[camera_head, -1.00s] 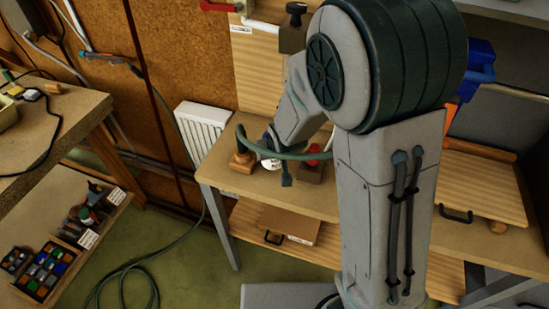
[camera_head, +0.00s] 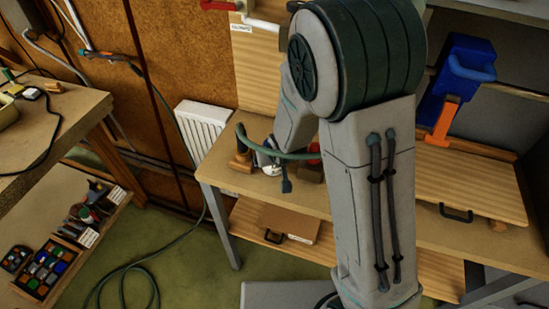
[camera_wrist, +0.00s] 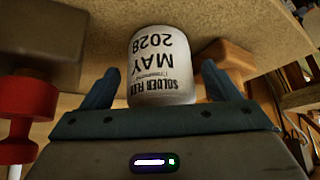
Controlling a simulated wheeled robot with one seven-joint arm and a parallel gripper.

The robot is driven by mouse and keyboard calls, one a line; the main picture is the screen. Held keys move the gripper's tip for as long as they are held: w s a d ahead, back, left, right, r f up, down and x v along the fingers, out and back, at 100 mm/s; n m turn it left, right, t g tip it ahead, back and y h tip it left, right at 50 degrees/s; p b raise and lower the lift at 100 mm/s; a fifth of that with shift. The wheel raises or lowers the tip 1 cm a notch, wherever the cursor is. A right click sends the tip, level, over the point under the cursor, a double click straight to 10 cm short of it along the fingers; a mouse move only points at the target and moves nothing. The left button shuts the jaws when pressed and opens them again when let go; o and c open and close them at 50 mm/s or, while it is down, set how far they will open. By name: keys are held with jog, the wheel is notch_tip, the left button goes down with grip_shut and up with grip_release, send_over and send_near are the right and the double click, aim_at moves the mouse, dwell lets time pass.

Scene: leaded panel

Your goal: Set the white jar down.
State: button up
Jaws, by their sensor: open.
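The white jar (camera_wrist: 162,62), with black lettering that reads upside down in the wrist view, rests against the bench top (camera_wrist: 75,20). My gripper (camera_wrist: 160,84) is open, with one blue finger on each side of the jar's near end. Dark gaps show between the fingers and the jar's sides. In the head view the jar (camera_head: 271,169) is a small white patch, mostly hidden by my gripper (camera_head: 275,160) low over the left part of the workbench (camera_head: 228,183).
A dark block with a red knob (camera_wrist: 22,108) is close on the left in the wrist view, and a wooden block (camera_wrist: 228,58) is on the right.

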jog(key=shift+r, duration=0.2)
jog(key=p+v, duration=0.4)
jog(key=v, duration=0.8)
jog(key=shift+p, duration=0.4)
